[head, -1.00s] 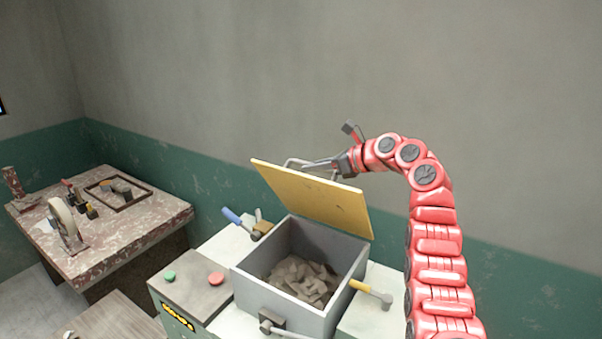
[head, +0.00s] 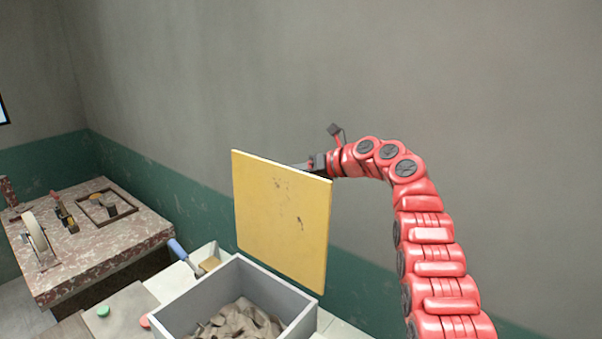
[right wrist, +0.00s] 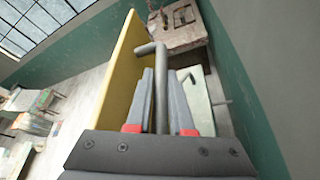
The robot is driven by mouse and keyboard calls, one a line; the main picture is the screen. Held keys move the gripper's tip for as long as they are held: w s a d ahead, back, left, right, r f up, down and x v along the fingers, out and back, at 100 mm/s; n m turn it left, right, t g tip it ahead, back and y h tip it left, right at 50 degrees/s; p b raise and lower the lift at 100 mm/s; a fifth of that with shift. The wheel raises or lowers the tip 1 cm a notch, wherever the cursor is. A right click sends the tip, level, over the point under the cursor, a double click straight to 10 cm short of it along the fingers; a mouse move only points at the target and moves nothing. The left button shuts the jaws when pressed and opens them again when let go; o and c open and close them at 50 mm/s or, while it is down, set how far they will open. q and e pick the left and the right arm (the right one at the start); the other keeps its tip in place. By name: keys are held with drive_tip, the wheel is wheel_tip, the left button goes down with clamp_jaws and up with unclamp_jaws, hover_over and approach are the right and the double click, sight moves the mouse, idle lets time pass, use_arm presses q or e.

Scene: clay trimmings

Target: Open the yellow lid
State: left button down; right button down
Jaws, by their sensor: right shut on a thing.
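The yellow lid (head: 282,222) stands upright at the back edge of the grey box (head: 180,318), its flat face toward the head camera. The box is open at the top and holds brown clay trimmings (head: 238,324). My right gripper (head: 305,165) is at the lid's top edge, partly hidden behind it. In the right wrist view my right gripper (right wrist: 162,92) is shut on a grey bar handle (right wrist: 161,62) beside the yellow lid (right wrist: 122,75). My left gripper is not in view.
A worn table (head: 125,240) at the left carries a tape-like wheel (head: 38,240), hand tools and a small framed tray (head: 106,207). A blue-handled tool (head: 179,251) lies by the box. Green (head: 103,311) and red (head: 145,320) buttons sit left of it. The wall is close behind.

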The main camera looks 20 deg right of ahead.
drive_tip(key=shift+w+d+f, duration=0.1)
drive_tip(key=shift+f, duration=0.25)
drive_tip(key=c, duration=1.2)
unclamp_jaws()
drive_tip(key=o, duration=0.4)
drive_tip(key=shift+w, duration=0.1)
drive_tip(key=shift+r, duration=0.1)
